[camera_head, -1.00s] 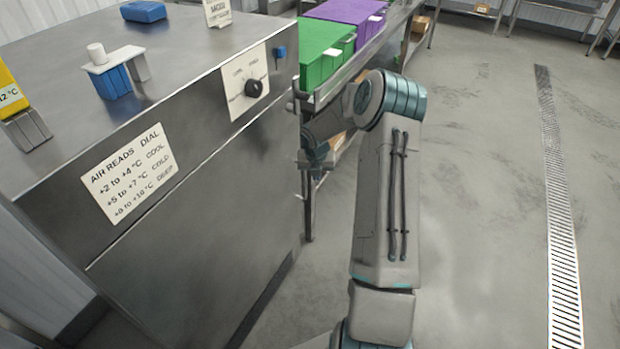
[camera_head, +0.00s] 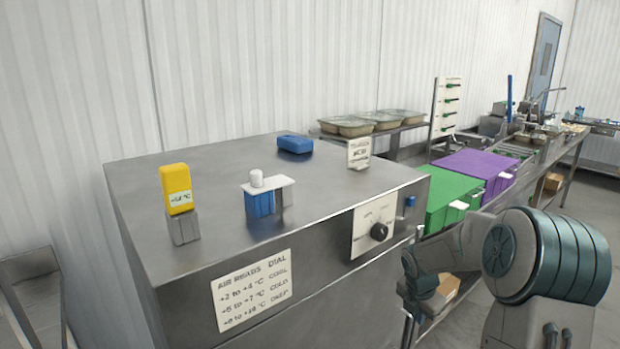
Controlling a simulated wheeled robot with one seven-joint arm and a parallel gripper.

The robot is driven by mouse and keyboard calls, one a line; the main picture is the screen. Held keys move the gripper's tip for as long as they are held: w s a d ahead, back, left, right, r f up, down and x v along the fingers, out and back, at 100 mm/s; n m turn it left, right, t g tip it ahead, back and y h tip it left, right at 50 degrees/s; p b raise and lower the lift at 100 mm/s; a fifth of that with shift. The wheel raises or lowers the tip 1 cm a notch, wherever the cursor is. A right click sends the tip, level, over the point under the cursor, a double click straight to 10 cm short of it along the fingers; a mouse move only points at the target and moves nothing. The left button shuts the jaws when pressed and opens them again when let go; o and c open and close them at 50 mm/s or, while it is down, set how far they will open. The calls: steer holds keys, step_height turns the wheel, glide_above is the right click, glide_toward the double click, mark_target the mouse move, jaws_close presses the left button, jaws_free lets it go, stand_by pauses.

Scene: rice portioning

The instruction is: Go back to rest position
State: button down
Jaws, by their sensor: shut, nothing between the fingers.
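My arm (camera_head: 505,260) shows at the lower right, bent at a large grey-teal joint. My gripper (camera_head: 408,268) is at the arm's far end, small and partly hidden, beside the right side of the steel cabinet (camera_head: 300,231). It looks shut and holds nothing that I can see. A black dial knob (camera_head: 379,231) sits on a white plate on the cabinet's front, to the left of the gripper. I cannot tell whether the gripper touches the cabinet.
On the cabinet top stand a yellow temperature reader (camera_head: 176,184), a blue-and-white holder (camera_head: 262,203), a blue block (camera_head: 295,144) and a small sign (camera_head: 359,153). Green (camera_head: 440,196) and purple (camera_head: 478,165) boxes stand on a bench beyond. Floor is open at the far right.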

steer(key=s+a+r+m, duration=0.4)
steer(key=s+r+m, duration=0.1)
steer(key=s+m, duration=0.15)
steer(key=s+a+r+m, duration=0.4)
steer(key=s+r+m, duration=0.2)
steer(key=s, duration=0.2)
steer(key=s+a+r+m+t+y, duration=0.1)
steer(key=s+a+m, duration=0.4)
steer(key=s+m, duration=0.7)
steer(key=shift+s+a+r+y, duration=0.2)
steer(key=shift+s+r+y, duration=0.35)
steer(key=shift+s, duration=0.3)
